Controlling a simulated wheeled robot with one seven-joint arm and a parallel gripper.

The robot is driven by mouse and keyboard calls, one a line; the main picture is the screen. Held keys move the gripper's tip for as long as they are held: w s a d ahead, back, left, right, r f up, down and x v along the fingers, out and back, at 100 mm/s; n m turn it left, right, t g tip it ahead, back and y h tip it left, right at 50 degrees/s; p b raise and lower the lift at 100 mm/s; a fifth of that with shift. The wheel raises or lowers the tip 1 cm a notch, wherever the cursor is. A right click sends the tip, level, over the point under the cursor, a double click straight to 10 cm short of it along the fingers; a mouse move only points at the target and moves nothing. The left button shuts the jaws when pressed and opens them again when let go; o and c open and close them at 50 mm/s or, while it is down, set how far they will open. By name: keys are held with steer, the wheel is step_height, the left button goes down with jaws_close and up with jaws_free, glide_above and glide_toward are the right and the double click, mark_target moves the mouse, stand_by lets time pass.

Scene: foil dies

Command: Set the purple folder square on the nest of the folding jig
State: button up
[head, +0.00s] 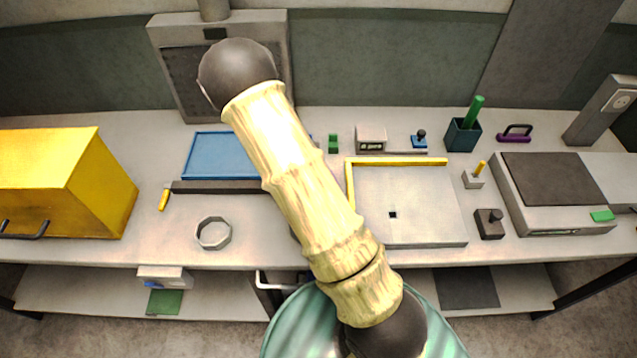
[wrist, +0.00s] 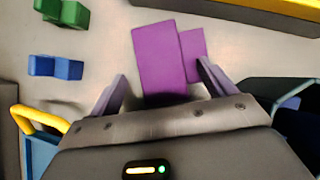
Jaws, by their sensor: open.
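The purple folder (wrist: 162,55) shows in the wrist view as a broad flat purple rectangle with a smaller purple piece along its right side. It lies over a pale surface, ahead of and between the fingers of my gripper (wrist: 161,72). The gripper is open, and the folder's near end reaches down between the fingers. In the head view the folding jig's nest (head: 430,205) is a bare grey square plate with yellow rails along its left and back edges and a small dark square mark. My arm hides my gripper there, and I cannot make out the folder.
A yellow box (head: 115,190), a blue tray (head: 205,155), and a grey ring (head: 213,233) are left of my arm. A teal cup (head: 463,134), a small black-knobbed block (head: 490,223) and a dark-topped machine (head: 555,180) stand right. Green (wrist: 60,12) and blue (wrist: 55,68) blocks lie left in the wrist view.

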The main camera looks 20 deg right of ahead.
steer(key=shift+x, duration=1)
steer(key=c, duration=1.2)
steer(key=shift+r, duration=0.1)
step_height(320, 180, up, 10)
steer(key=shift+f, duration=0.1)
